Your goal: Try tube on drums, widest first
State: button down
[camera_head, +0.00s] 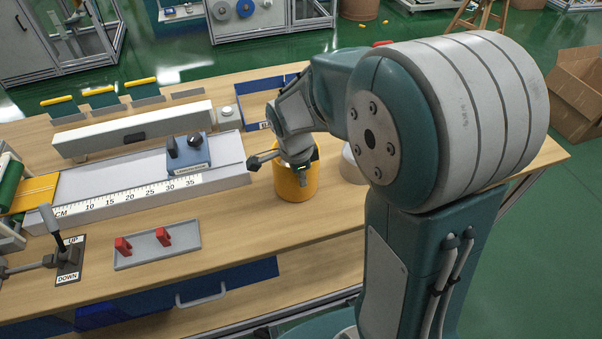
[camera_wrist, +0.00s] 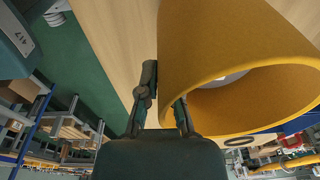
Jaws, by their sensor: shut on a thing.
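The yellow felt tube (camera_head: 295,184) is upright at the table's middle, right of the ruler. My gripper (camera_head: 298,163) is at its top rim, shut on its wall. In the wrist view the tube (camera_wrist: 205,45) fills the upper right, with my gripper's fingers (camera_wrist: 165,103) at its rim. A pale patch (camera_wrist: 234,78) shows inside the tube; I cannot tell whether it is a drum. A pale round thing, perhaps a drum (camera_head: 350,165), stands just right of the tube, partly hidden by my arm. Whether the tube touches the table is unclear.
A ruler bed (camera_head: 130,192) with a blue-grey slider block (camera_head: 188,155) lies left. In front are a grey tray (camera_head: 150,258) with red pieces and an UP/DOWN lever (camera_head: 57,232). A blue bin (camera_head: 262,97) is behind. Bare table lies in front of the tube.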

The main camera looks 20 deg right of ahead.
jog(key=shift+f, duration=0.15)
jog(key=c, duration=0.7)
grip_release()
jog(key=r, duration=0.4)
jog(key=a+r, duration=0.1)
jog(key=r, duration=0.7)
jog(key=shift+a, duration=0.25)
jog(key=shift+s, duration=0.15)
